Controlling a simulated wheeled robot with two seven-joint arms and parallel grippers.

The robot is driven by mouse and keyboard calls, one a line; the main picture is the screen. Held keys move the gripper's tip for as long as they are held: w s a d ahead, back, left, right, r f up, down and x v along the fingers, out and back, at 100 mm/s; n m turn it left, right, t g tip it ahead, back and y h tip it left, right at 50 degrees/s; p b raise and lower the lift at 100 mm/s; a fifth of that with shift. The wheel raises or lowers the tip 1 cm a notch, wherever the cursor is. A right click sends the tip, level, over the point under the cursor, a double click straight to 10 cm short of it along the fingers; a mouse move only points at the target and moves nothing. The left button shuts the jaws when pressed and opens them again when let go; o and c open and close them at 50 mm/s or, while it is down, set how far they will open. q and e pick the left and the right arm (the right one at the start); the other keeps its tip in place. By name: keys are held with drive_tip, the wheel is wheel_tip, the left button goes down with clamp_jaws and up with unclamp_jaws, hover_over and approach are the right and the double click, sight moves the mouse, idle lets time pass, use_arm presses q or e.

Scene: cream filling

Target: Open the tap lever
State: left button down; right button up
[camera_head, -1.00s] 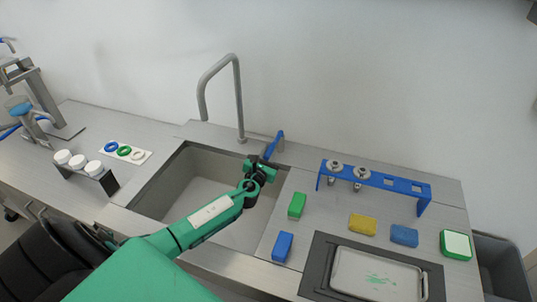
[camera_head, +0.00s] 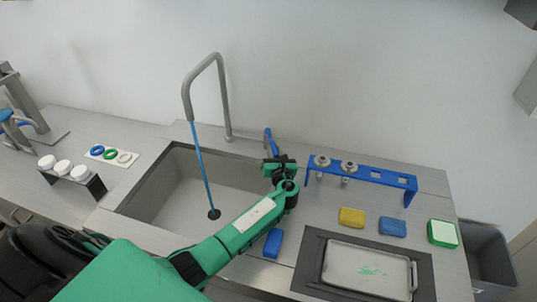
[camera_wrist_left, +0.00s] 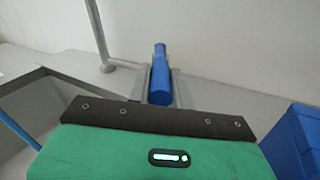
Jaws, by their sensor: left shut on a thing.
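The blue tap lever (camera_head: 267,137) stands at the back right of the sink, right of the grey curved tap (camera_head: 224,95). In the left wrist view the lever (camera_wrist_left: 160,72) lies between the two fingers of my left gripper (camera_wrist_left: 160,90). In the head view my left gripper (camera_head: 277,162) is at the lever and hides its lower part; it is shut on the lever. A blue stream of water (camera_head: 203,165) runs from the spout to the drain of the sink (camera_head: 160,190). My right gripper is not in view.
Right of the sink are a blue rack (camera_head: 375,178) with metal nozzles, a blue block (camera_head: 273,243), yellow and blue sponges (camera_head: 351,217), a green-white block (camera_head: 442,233) and a metal tray (camera_head: 345,285). Left stand white-capped jars (camera_head: 63,167) and coloured rings (camera_head: 111,154).

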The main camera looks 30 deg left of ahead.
use_arm(q)
drive_tip(key=shift+w+d+n+g+y, duration=0.25)
drive_tip(key=shift+d+n+g+y, duration=0.05)
drive_tip(key=c, duration=1.3)
unclamp_jaws()
drive_tip(key=shift+o, duration=0.2)
